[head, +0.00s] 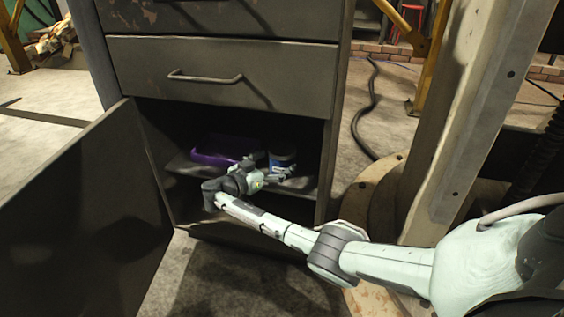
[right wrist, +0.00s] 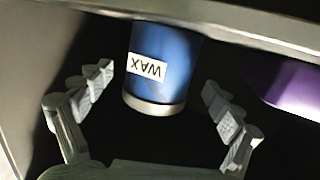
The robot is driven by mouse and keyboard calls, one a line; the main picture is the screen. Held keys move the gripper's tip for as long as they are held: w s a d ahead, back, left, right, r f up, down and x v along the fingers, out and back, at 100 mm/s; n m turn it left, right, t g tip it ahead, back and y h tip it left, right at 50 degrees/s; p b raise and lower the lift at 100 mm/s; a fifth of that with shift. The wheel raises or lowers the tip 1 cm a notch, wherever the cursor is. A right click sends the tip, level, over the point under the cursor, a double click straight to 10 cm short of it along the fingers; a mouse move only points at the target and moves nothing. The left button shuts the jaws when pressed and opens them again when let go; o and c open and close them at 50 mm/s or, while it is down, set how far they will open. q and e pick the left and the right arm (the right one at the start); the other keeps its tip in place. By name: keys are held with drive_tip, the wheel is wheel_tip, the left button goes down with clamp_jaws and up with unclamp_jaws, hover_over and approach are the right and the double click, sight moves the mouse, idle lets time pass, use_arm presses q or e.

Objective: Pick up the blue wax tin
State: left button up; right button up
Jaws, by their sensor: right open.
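The blue wax tin (head: 282,158) stands on the shelf inside the open cabinet, to the right of a purple tray. In the right wrist view the tin (right wrist: 172,50) shows upside down, with a white WAX label and a pale metal rim. My right gripper (head: 270,178) reaches into the cabinet in front of the tin. In the right wrist view the gripper (right wrist: 157,88) is open, with one finger to each side of the tin's near end and gaps on both sides. My left gripper is not in view.
The purple tray (head: 215,152) lies left of the tin on the same shelf (head: 182,163). The cabinet door (head: 80,215) stands open to the left. A closed drawer (head: 225,72) is above the opening. A wooden post (head: 470,120) stands at the right.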

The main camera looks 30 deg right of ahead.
drive_tip(key=x, duration=0.3)
drive_tip(key=shift+d, duration=0.1)
drive_tip(key=shift+r, duration=0.1)
drive_tip(key=c, duration=1.6)
drive_tip(key=shift+r, duration=0.15)
drive_tip(key=shift+c, duration=0.2)
